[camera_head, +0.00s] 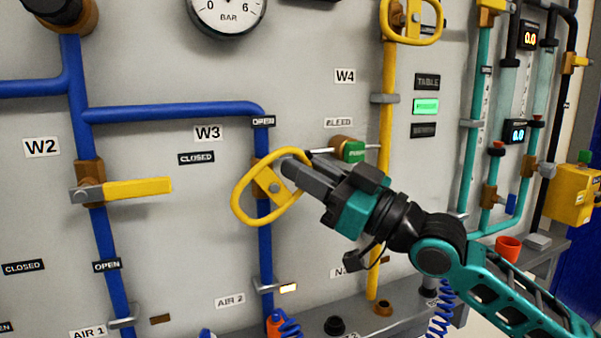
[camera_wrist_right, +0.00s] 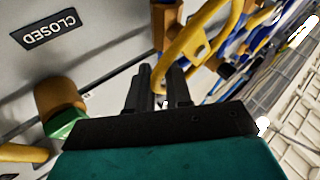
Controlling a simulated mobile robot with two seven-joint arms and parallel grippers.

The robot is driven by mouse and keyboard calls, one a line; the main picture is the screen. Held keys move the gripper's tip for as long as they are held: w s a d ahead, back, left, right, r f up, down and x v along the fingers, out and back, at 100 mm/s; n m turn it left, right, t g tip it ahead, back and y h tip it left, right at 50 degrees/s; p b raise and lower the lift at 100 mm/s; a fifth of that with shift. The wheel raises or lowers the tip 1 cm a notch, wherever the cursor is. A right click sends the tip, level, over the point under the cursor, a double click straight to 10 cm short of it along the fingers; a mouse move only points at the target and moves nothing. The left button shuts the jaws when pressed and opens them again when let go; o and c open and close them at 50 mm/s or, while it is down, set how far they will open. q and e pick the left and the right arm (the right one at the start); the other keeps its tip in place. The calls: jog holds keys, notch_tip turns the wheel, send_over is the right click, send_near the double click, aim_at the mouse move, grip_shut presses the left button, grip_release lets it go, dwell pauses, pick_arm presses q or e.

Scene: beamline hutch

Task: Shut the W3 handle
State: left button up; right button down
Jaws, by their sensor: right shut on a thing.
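The W3 handle (camera_head: 240,196) is a yellow oval loop on a brown valve body on a blue vertical pipe. It is tilted, its upper end to the right and its lower end to the left. The W3 label (camera_head: 208,133) is up and left of it, with a CLOSED plate (camera_head: 196,158) to the left and an OPEN plate (camera_head: 263,121) above. My right gripper (camera_head: 290,168) is shut on the loop's upper right end. The wrist view shows the yellow loop (camera_wrist_right: 182,52) at the fingertips (camera_wrist_right: 160,78). My left gripper is not in view.
A brown and green bleed valve (camera_head: 352,150) sits just behind and above my right gripper. A yellow pipe (camera_head: 388,120) runs close by on the right. The W2 lever (camera_head: 137,187) points right, left of the loop. A grey ledge (camera_head: 370,318) lies below.

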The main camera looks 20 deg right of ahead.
jog(key=m+t, duration=0.1)
jog(key=f+m+t, duration=0.1)
jog(key=shift+w+d+m, duration=0.1)
jog(key=shift+d+m, duration=0.1)
jog(key=shift+m, duration=0.2)
jog(key=shift+f+m+t+h, duration=0.4)
jog(key=shift+m+t+h, duration=0.35)
jog(key=shift+m, duration=0.45)
jog(key=shift+f+m+t+h+p, duration=0.25)
jog(key=shift+m+t, duration=0.15)
jog(key=shift+m, duration=0.2)
jog(key=shift+f+m+t+h+p, duration=0.1)
jog(key=shift+m+t+h+p, duration=0.1)
jog(key=shift+m+t, duration=0.3)
jog(key=shift+f+m+t+h, duration=0.25)
jog(key=shift+m+t+h, duration=0.35)
jog(key=shift+m, duration=0.5)
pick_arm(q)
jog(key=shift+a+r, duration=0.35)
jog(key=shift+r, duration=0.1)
pick_arm(e)
jog(key=shift+a+f+m+t+h, duration=0.1)
jog(key=shift+f+m+t+h, duration=0.15)
jog(key=shift+m+h, duration=0.55)
jog(key=shift+f+m, duration=0.1)
jog(key=shift+m, duration=0.3)
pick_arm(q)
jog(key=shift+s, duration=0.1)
